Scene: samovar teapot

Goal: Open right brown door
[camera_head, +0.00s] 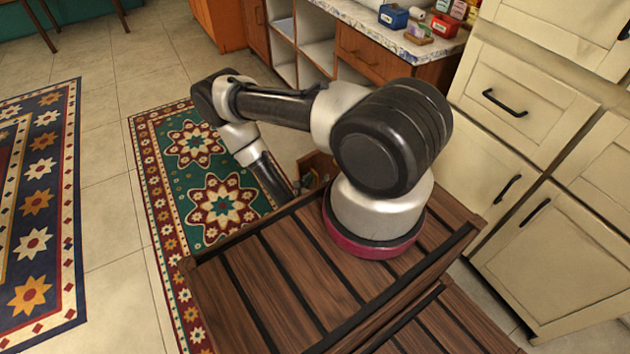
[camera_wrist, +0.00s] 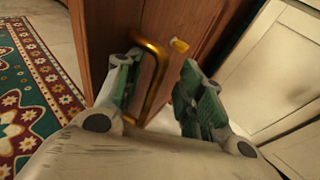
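A brown wooden door panel (camera_wrist: 168,22) fills the upper middle of the wrist view, with its edge at the left. A brass bar handle (camera_wrist: 157,78) stands out from it. My gripper (camera_wrist: 162,98) is open, with the handle between its two green-padded fingers. The handle is close to the left finger; I cannot tell if they touch. A gap separates it from the right finger. A small yellow knob (camera_wrist: 179,45) sits to the right of the handle. In the head view, a brown panel piece (camera_head: 318,162) shows behind my arm; my gripper is mostly hidden there.
Cream cabinets (camera_head: 545,250) with black handles stand at the right. A brown drawer unit (camera_head: 372,55) under a counter with small boxes (camera_head: 393,16) is at the back. A green patterned rug (camera_head: 205,170) and a blue rug (camera_head: 38,210) lie on the open tiled floor at left.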

